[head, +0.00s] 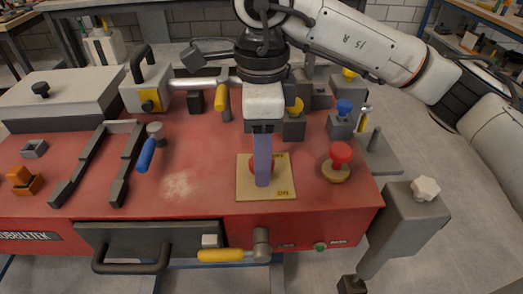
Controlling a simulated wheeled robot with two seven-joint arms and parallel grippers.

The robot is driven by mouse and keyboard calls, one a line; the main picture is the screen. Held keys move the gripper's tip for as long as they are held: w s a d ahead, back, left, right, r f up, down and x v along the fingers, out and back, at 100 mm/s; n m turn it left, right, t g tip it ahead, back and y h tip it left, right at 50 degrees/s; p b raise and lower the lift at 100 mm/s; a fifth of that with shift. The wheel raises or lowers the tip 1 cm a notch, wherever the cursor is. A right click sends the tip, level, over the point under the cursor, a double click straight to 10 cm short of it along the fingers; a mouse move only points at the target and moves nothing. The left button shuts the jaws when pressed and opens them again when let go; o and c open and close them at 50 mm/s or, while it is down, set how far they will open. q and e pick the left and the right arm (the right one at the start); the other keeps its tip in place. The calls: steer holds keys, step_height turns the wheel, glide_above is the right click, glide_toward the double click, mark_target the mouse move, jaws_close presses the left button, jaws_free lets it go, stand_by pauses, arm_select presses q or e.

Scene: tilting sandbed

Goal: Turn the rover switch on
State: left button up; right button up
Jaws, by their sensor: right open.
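A square tan plate (247,189) with small dark markings lies on the red bench top near its front edge. A red part (252,164) on this plate is mostly hidden behind my gripper; it looks like the switch, but I cannot make out its shape or position. My right gripper (262,180) points straight down over the plate, in front of the red part. It is open, though only one bluish finger shows clearly. I cannot tell whether it touches the red part. My left gripper is not in view.
A red mushroom knob (341,154) stands right of the plate. A blue knob (344,107) and yellow-handled parts stand behind. A drawer (150,240) and a yellow lever (222,256) are on the front face.

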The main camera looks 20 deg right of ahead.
step_height(320, 180, up, 10)
steer(key=p, duration=0.1)
steer(key=shift+r+p, duration=0.15)
steer(key=shift+p, duration=0.15)
stand_by(0.4)
